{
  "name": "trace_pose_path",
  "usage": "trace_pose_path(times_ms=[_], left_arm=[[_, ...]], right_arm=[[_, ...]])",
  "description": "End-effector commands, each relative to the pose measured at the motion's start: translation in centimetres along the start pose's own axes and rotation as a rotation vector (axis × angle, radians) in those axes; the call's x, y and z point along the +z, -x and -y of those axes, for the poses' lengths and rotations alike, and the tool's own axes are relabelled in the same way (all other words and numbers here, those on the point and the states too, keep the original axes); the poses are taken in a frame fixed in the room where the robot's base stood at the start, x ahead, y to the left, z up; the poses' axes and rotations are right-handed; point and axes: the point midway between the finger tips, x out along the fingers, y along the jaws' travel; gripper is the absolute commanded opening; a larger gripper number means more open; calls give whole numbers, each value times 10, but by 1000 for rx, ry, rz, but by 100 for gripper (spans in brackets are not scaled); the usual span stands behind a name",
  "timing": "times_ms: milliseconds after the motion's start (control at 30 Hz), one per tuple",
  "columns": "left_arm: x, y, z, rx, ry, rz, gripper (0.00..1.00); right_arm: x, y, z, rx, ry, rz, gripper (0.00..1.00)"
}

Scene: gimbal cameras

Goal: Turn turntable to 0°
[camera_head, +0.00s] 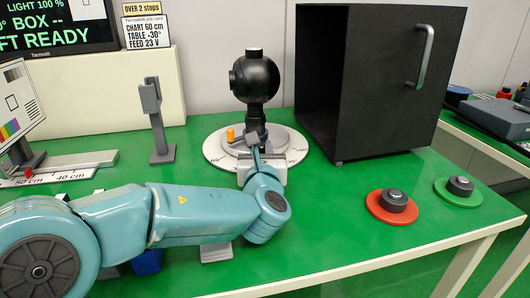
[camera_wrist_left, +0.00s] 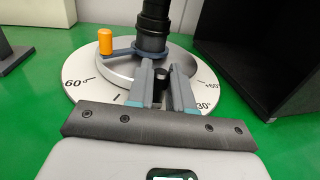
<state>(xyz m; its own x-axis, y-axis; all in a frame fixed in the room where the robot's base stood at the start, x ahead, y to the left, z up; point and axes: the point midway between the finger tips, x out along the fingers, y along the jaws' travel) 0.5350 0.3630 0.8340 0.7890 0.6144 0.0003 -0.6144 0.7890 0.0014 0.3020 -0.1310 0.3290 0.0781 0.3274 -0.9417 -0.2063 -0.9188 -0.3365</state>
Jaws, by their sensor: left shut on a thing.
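The turntable is a round white dial (camera_head: 214,150) with a grey disc on it; it also shows in the wrist view (camera_wrist_left: 84,88). Its scale shows 60° at left, with 30° and +60° at right; I cannot read its present angle. A black ball-shaped camera (camera_head: 255,78) stands upright on it. An orange knob (camera_head: 230,134) sits at the disc's left, also in the wrist view (camera_wrist_left: 105,42). My left gripper (camera_head: 257,150) reaches over the dial's near side. In the wrist view its fingers (camera_wrist_left: 164,70) are shut on a small dark peg (camera_wrist_left: 160,77), mostly hidden. My right gripper is out of view.
A black open-fronted box (camera_head: 390,90) stands close at the right. Red (camera_head: 391,206) and green (camera_head: 458,191) buttons lie at the front right. A grey post (camera_head: 156,120) and a chart rail (camera_head: 75,168) stand left. A job card (camera_head: 146,30) reads "TABLE -30°".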

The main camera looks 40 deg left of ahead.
Motion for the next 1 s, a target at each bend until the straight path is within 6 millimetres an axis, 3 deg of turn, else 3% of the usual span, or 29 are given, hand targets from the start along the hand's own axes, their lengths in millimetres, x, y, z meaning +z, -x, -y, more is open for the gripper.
trace_pose_path(times_ms=[633,667,733,1000], left_arm=[[5,0,-8,11,3,11,0],[5,0,-8,10,3,11,24],[4,0,-7,9,3,10,46],[2,1,-6,4,2,4,46]], right_arm=[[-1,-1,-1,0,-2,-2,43],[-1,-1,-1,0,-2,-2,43],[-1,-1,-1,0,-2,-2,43],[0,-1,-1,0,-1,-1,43]])
